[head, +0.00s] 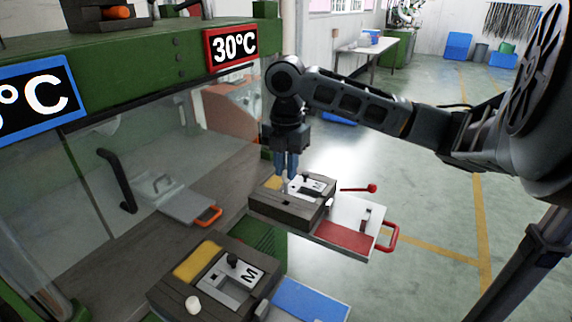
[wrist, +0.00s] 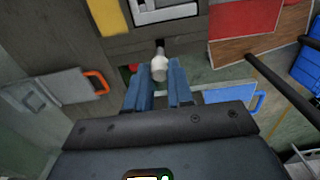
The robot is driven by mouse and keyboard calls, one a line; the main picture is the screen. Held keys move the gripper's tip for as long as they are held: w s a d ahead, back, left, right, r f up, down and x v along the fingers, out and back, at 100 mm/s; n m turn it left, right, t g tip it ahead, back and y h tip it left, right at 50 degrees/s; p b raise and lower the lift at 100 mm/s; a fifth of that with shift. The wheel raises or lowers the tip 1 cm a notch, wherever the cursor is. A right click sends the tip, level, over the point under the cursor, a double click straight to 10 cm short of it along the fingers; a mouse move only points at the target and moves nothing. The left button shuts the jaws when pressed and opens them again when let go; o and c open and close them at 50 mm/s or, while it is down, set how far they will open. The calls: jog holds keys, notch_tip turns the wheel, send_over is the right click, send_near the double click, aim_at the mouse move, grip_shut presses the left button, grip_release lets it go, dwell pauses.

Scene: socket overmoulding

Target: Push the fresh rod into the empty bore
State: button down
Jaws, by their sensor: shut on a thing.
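My gripper (head: 287,172) points down at the far dark block (head: 285,208), which carries a yellow pad and a pale plate marked M. In the wrist view its two blue fingers (wrist: 159,88) stand either side of a whitish round-ended rod (wrist: 159,68) and are shut on it. The rod lies at the edge of the block (wrist: 160,45), in line with a dark opening there. How deep it sits in the opening, if at all, I cannot tell. In the head view the fingers hide the rod.
A red-knobbed rod (head: 372,188) sticks out beside the far block, above a tray with a red handle (head: 390,240). A clear guard and green machine frame stand left.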

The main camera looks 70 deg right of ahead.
aim_at(286, 181)
jog(key=shift+f+b, duration=2.15)
jog(key=shift+f, duration=1.05)
jog(key=c, duration=0.9)
grip_release()
jog(key=shift+r, duration=3.95)
